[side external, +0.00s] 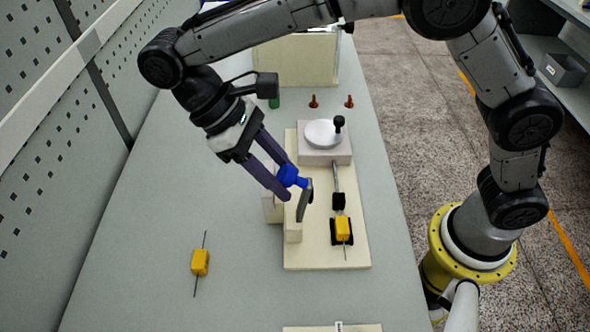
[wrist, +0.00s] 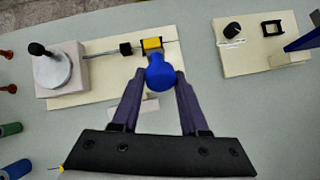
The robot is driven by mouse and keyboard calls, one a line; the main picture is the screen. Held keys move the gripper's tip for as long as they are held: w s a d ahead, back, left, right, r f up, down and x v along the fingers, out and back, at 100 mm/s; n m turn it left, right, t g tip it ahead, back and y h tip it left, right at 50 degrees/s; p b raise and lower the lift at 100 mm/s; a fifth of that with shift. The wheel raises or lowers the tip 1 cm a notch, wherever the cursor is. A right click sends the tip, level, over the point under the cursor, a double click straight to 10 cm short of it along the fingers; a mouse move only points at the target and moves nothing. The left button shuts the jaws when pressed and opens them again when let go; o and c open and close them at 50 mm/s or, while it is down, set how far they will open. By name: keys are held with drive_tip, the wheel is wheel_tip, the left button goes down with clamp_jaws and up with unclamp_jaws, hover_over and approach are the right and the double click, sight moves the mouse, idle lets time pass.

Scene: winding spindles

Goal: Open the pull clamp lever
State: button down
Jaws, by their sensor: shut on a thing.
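The pull clamp lever shows as a dark grey arm (side external: 305,205) with a blue knob (side external: 290,175) at its upper end, beside a cream block on the board. My gripper (side external: 287,183) reaches down from the upper left, its two purple fingers shut on the blue knob. In the wrist view the blue knob (wrist: 162,76) sits between the fingertips and hides part of the lever. A yellow block (side external: 343,228) on a thin rod sits in a black holder just right of the lever. The cream board (side external: 357,258) carries these parts.
A white disc (side external: 320,133) with a black knob stands on a block at the board's far end. A loose yellow spindle (side external: 200,262) lies on the table at left. Red pegs (side external: 314,101) and a cream box (side external: 295,62) stand behind. A second board (wrist: 235,60) shows in the wrist view.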

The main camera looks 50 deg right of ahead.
drive_tip(key=shift+w+a+f, duration=0.15)
drive_tip(key=shift+a+f, duration=0.1)
drive_tip(key=shift+a, duration=0.15)
drive_tip(key=shift+g, duration=0.3)
drive_tip(key=shift+c, duration=2.3)
unclamp_jaws()
drive_tip(key=shift+d, duration=0.1)
drive_tip(key=shift+r, duration=0.1)
drive_tip(key=shift+r, duration=0.55)
drive_tip(key=s+d+r, duration=0.1)
drive_tip(key=r, duration=0.1)
drive_tip(key=s+d+r, duration=0.1)
drive_tip(key=r, duration=0.1)
drive_tip(key=s+d+r, duration=0.1)
drive_tip(key=r, duration=0.2)
drive_tip(key=shift+s+r, duration=0.1)
drive_tip(key=shift+s, duration=0.05)
drive_tip(key=s+d+r, duration=0.4)
drive_tip(key=s+d, duration=0.2)
drive_tip(key=s, duration=0.1)
drive_tip(key=shift+r, duration=0.3)
